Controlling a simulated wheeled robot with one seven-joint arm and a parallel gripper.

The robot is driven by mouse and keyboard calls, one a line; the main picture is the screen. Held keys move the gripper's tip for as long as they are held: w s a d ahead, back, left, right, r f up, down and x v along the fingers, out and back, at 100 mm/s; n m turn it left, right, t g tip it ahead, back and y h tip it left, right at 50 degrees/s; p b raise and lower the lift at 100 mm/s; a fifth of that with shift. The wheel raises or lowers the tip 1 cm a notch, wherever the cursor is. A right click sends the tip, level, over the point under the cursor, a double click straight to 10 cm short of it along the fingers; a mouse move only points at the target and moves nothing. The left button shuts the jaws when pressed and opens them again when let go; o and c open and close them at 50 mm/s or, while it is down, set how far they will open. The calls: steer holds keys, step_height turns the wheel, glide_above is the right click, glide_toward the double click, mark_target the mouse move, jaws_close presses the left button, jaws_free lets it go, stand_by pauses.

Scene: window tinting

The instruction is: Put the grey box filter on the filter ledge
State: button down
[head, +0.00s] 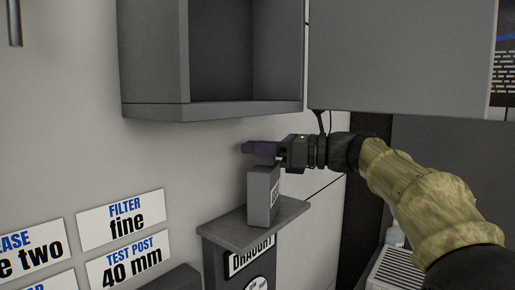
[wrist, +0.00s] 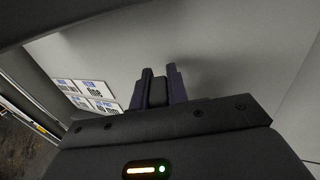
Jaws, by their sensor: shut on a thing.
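My gripper (head: 262,149) comes in from the right and is shut on the top of the filter. In the wrist view the gripper fingers (wrist: 159,88) have the grey filter (wrist: 158,94) between them. The filter's lower part is hidden there.
An open grey cabinet (head: 150,60) hangs above my gripper, with a grey door panel (head: 400,55) to its right. Wall signs (head: 122,218) reading "FILTER fine" and "TEST POST 40 mm" are at the left. A white slatted unit (head: 395,270) stands at lower right.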

steer(key=c, duration=1.4)
jaws_free()
steer(key=shift+f, duration=0.1)
steer(key=shift+o, duration=0.2)
steer(key=v, duration=1.2)
steer(key=shift+r+b, duration=0.2)
steer(key=shift+b, duration=0.1)
steer(key=shift+w, duration=0.1)
